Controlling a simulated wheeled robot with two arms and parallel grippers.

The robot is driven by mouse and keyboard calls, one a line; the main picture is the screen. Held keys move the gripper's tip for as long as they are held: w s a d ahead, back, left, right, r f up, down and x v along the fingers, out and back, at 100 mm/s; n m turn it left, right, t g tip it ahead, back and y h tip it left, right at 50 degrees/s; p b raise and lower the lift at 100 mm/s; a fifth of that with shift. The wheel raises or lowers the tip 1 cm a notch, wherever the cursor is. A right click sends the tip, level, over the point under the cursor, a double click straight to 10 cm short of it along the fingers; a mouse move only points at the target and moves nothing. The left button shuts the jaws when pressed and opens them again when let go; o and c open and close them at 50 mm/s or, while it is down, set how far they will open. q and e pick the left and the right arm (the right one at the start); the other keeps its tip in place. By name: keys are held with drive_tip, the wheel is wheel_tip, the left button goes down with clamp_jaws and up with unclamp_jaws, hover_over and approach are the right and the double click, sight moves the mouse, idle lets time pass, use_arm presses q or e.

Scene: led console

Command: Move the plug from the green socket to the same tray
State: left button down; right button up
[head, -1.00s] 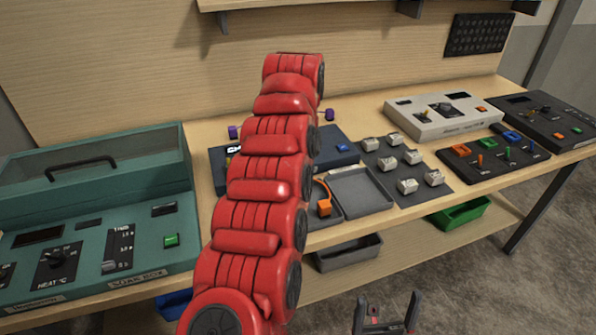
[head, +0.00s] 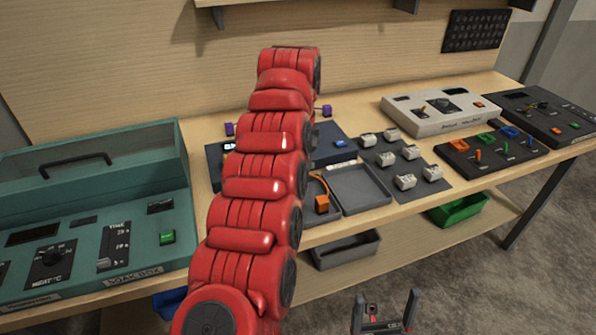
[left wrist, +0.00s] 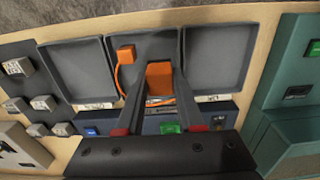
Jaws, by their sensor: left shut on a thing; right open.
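My left gripper (left wrist: 160,90) is shut on an orange plug (left wrist: 159,74) in the left wrist view. The plug is over the near part of the middle tray, beside the console edge. An orange cable (left wrist: 121,78) runs from a second orange plug (left wrist: 126,54) lying in the middle tray (left wrist: 150,43). That second plug also shows in the head view (head: 322,204). A green piece (left wrist: 171,127) is on the dark blue console (left wrist: 140,121); whether it is the green socket I cannot tell. In the head view my red left arm hides the left gripper. My right gripper (head: 384,308) is open and empty, low in front.
Empty grey trays flank the middle one: one (head: 362,188) to its right in the head view, one (left wrist: 217,52) on its other side. A mat (head: 432,188) with several grey blocks lies farther right. A teal soak box (head: 90,215) stands left.

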use_arm(q)
drive_tip(key=shift+f+b, duration=0.55)
drive_tip(key=shift+f, duration=0.15)
drive_tip(key=shift+f+b, duration=0.3)
drive_tip(key=shift+b, duration=0.05)
drive_tip(key=shift+f+b, duration=0.35)
drive_tip(key=shift+f+b, duration=0.95)
drive_tip(key=shift+f, duration=0.1)
drive_tip(key=shift+f+b, duration=0.6)
drive_tip(key=shift+f, duration=0.05)
drive_tip(key=shift+f+b, duration=0.3)
drive_tip(key=shift+f, duration=0.05)
drive_tip(key=shift+f+b, duration=0.35)
drive_tip(key=shift+f+b, duration=0.9)
drive_tip(key=shift+f, duration=0.1)
drive_tip(key=shift+f, duration=0.25)
